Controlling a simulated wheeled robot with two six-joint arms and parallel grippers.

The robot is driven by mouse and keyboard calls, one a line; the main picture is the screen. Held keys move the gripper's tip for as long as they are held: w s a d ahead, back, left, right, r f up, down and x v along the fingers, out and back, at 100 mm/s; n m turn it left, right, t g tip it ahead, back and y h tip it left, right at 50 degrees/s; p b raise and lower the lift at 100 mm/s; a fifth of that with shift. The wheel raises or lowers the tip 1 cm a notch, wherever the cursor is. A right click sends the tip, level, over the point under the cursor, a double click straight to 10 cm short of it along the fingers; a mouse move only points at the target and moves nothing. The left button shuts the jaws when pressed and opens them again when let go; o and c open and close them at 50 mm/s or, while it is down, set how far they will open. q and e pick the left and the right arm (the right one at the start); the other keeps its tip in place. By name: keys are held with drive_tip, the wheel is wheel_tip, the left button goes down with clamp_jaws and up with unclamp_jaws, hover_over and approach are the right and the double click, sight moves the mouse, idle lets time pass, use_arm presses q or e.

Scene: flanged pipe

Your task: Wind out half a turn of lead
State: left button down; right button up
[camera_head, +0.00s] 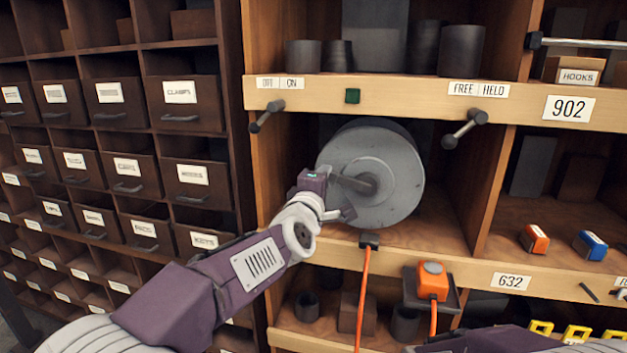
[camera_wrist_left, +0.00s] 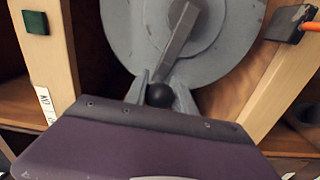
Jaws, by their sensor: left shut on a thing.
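A large grey drum (camera_head: 395,160) sits in the middle compartment of the wooden shelf, with a crank arm (camera_head: 352,184) pointing left from its hub. The crank ends in a black ball knob (camera_wrist_left: 160,95), seen in the left wrist view. My left gripper (camera_head: 335,205) is at the crank's end, its fingers (camera_wrist_left: 162,92) shut on the knob from both sides. An orange lead (camera_head: 363,295) hangs from a black outlet (camera_head: 369,241) on the shelf edge below the drum. My right gripper is out of view.
A lever (camera_head: 267,115) stands under the OFF/ON label, another (camera_head: 465,129) under FREE/HELD; both slant down-left. A green square (camera_head: 352,96) is between them. An orange box (camera_head: 432,281) with a cord sits on a dark bracket (camera_head: 452,298). Labelled drawers (camera_head: 180,105) line the left.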

use_arm(q)
wheel_tip(320, 180, down, 9)
drive_tip(key=d+n+b, duration=0.1)
drive_tip(key=n+b, duration=0.9)
drive_tip(key=b, duration=0.1)
drive_tip(key=shift+s+d+r+n, duration=0.2)
drive_tip(key=shift+s+d+n, duration=0.05)
drive_tip(key=shift+d+n, duration=0.15)
drive_tip(key=c, duration=1.1)
unclamp_jaws()
